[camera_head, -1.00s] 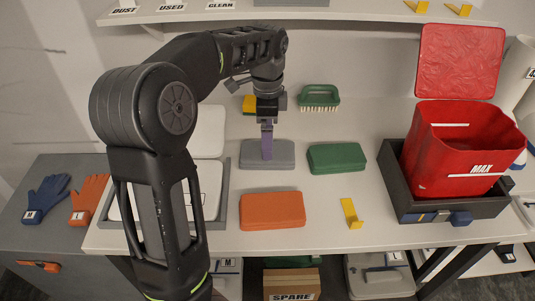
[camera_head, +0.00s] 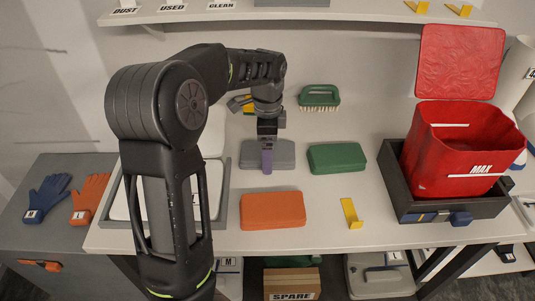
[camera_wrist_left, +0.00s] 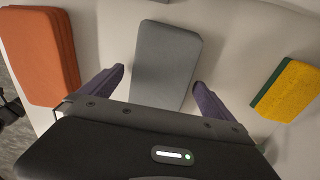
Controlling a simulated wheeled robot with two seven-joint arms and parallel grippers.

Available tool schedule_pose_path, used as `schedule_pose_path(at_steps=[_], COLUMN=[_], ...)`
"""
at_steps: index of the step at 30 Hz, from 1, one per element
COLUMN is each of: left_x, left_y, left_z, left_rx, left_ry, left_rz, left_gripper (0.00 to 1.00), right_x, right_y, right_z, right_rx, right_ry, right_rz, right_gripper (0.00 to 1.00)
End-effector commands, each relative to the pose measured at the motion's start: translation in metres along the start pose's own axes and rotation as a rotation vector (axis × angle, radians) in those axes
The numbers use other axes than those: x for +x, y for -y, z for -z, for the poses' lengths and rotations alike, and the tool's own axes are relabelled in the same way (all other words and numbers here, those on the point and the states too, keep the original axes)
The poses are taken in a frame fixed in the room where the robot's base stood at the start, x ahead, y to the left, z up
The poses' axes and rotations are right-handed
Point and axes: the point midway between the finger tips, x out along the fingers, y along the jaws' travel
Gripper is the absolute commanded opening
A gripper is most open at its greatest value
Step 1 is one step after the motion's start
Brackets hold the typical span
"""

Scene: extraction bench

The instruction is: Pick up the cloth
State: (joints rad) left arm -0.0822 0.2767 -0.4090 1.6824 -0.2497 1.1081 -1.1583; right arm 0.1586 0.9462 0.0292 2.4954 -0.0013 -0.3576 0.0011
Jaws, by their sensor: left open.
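A grey folded cloth (camera_head: 283,152) lies flat on the bench; in the left wrist view the grey cloth (camera_wrist_left: 168,55) lies between my finger lines. A green cloth (camera_head: 337,157) lies to its right and an orange cloth (camera_head: 272,211) in front of it. The orange cloth (camera_wrist_left: 42,55) also shows in the left wrist view. My left gripper (camera_head: 267,165) points down over the grey cloth; its purple fingers are open and empty, one on either side of the cloth in the left wrist view (camera_wrist_left: 158,88). Whether they touch the bench I cannot tell. My right gripper is out of view.
A green-backed yellow sponge (camera_wrist_left: 290,90) lies near the grey cloth. A green brush (camera_head: 319,96) is behind. A yellow hook piece (camera_head: 351,213) lies in front. A red MAX bin (camera_head: 450,150) stands in a dark tray (camera_head: 397,190) at right. A shelf (camera_head: 350,12) overhangs the back.

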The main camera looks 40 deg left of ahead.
Motion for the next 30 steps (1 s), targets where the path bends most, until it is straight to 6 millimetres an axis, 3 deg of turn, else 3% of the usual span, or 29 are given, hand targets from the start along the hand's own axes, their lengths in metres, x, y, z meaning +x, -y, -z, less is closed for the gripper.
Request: schedule_pose_path(at_steps=[11,30], left_x=[-0.0004,-0.0004], left_y=[0.0001,0.0001], left_z=[0.0000,0.0000], left_rx=[0.000,0.000], left_ry=[0.000,0.000], left_rz=[0.000,0.000], left_gripper=[1.00,0.48], right_x=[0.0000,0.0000], right_y=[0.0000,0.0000], right_z=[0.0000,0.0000], right_rx=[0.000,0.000], right_ry=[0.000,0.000], right_rz=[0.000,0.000], right_gripper=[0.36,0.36])
